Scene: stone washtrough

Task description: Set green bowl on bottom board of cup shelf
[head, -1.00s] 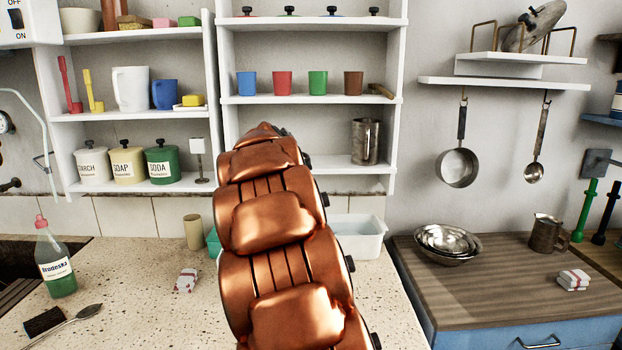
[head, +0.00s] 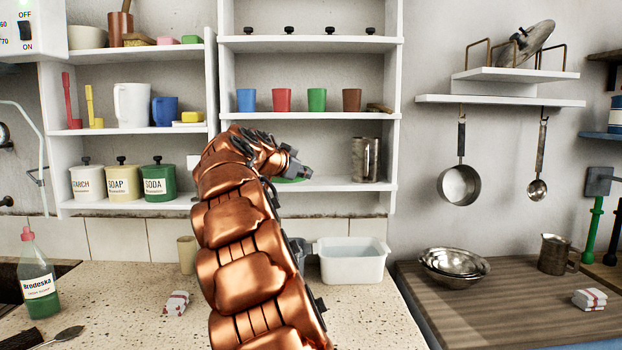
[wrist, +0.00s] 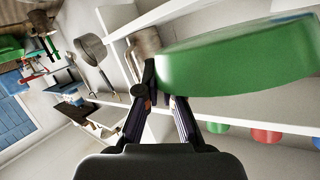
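The green bowl (head: 290,180) shows as a thin green strip just above or on the bottom board (head: 336,184) of the cup shelf (head: 224,70). My gripper (head: 300,170) reaches in over this board and hides much of the bowl. In the wrist view the bowl (wrist: 235,58) is large and close, its near edge between the fingertips of my gripper (wrist: 163,90); one finger is in front of it, the other partly behind. The gripper looks shut on its edge. I cannot tell whether the bowl touches the board.
A metal can (head: 366,159) stands on the bottom board, right of the gripper. Blue, red, green and brown cups (head: 317,99) stand on the board above. A white tub (head: 352,261) sits on the counter below. Labelled canisters (head: 122,181) fill the shelf to the left.

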